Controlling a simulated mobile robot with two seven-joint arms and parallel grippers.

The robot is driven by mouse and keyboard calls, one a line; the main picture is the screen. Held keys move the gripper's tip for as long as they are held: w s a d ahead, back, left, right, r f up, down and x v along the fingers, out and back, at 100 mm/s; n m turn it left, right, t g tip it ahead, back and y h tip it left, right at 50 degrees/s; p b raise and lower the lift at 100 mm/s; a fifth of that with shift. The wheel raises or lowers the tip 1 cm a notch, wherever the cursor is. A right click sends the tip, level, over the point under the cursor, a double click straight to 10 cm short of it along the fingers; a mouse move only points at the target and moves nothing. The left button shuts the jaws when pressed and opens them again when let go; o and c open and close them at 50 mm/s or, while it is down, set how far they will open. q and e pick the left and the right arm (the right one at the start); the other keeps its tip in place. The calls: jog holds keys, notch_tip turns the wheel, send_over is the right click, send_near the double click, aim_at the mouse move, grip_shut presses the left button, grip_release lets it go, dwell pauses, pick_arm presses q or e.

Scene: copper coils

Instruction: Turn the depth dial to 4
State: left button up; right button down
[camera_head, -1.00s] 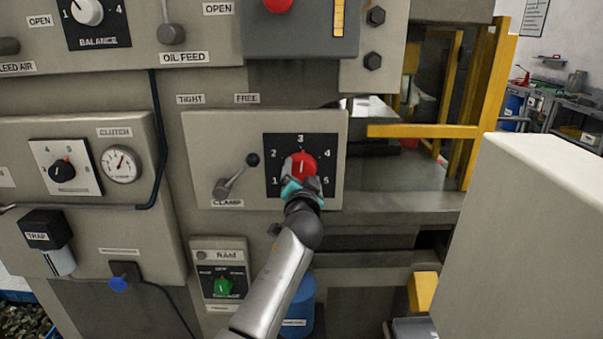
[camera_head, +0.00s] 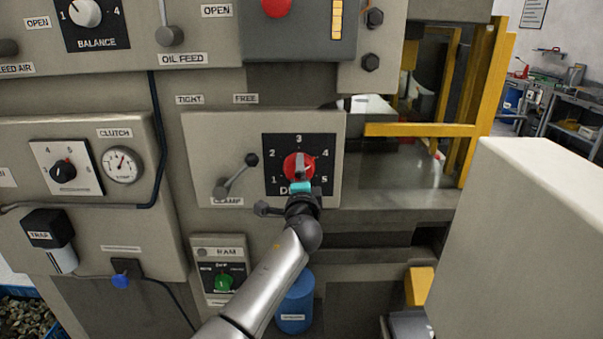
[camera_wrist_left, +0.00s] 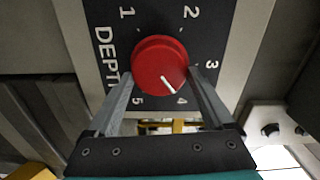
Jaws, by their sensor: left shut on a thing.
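The red depth dial (camera_head: 290,163) sits on a black plate numbered 1 to 5 on the machine's front; it also shows in the left wrist view (camera_wrist_left: 152,58). There its white pointer line points at or very close to the 4. My left gripper (camera_head: 301,172) is at the dial from below. In the left wrist view its two fingers (camera_wrist_left: 163,76) lie on either side of the dial, shut on it. In the head view the gripper covers part of the dial and the DEPTH label, and I cannot read the pointer there. My right gripper is not in view.
The clamp lever (camera_head: 236,176) with its black knob stands just left of the dial plate. A yellow guard frame (camera_head: 420,130) and a large pale box (camera_head: 530,240) stand to the right.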

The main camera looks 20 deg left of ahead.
pick_arm(q)
jog(key=shift+r+m, duration=0.1)
jog(key=shift+m, duration=0.4)
jog(key=o, duration=1.1)
jog(key=shift+w, duration=0.1)
jog(key=v, duration=1.5)
jog(key=shift+d, duration=0.1)
